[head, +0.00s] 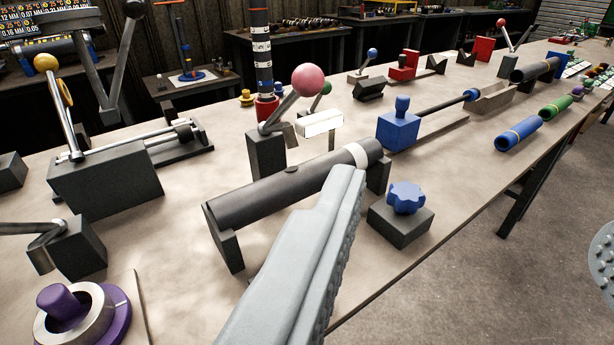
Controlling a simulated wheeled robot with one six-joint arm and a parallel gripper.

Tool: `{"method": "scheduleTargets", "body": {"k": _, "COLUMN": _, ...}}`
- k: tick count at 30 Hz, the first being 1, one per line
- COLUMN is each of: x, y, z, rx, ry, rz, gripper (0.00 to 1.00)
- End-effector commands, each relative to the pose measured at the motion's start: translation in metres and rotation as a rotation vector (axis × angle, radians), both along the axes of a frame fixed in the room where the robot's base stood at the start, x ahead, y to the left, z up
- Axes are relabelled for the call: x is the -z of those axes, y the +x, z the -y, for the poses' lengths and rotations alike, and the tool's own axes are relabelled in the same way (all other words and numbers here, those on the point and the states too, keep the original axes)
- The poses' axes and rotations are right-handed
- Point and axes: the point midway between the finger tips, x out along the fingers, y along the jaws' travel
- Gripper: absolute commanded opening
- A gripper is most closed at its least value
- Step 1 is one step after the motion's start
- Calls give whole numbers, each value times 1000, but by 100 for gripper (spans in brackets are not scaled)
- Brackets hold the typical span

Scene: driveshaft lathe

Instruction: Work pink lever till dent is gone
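The pink lever (308,80) has a round pink knob on a metal rod. The rod leans up to the right from a dark block behind the shaft. A dark grey shaft (255,195) with a pale band near its right end lies across two supports. A small dark oval mark, perhaps the dent (291,169), shows on its top. My gripper (335,210) reaches in from the bottom as a long grey ribbed shape. Its tip appears in front of the shaft's right end and below the pink knob, apart from the knob.
A blue knob (407,198) on a dark block stands right of my gripper. A white plate (320,123) stands behind the shaft. Blue and green cylinders line the right edge. Floor is open at right.

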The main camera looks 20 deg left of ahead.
Motion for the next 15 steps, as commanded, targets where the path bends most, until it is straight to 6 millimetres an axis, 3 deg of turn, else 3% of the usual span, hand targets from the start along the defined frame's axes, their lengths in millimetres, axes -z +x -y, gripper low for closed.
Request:
{"method": "scheduleTargets", "body": {"k": 3, "x": 0, "y": 0, "z": 0, "rx": 0, "ry": 0, "rz": 0, "gripper": 64}}
{"method": "scheduleTargets", "body": {"k": 12, "x": 0, "y": 0, "z": 0, "rx": 0, "ry": 0, "rz": 0, "gripper": 5}}
{"method": "scheduleTargets", "body": {"k": 13, "x": 0, "y": 0, "z": 0, "rx": 0, "ry": 0, "rz": 0, "gripper": 0}}
{"method": "scheduleTargets", "body": {"k": 15, "x": 0, "y": 0, "z": 0, "rx": 0, "ry": 0, "rz": 0, "gripper": 0}}
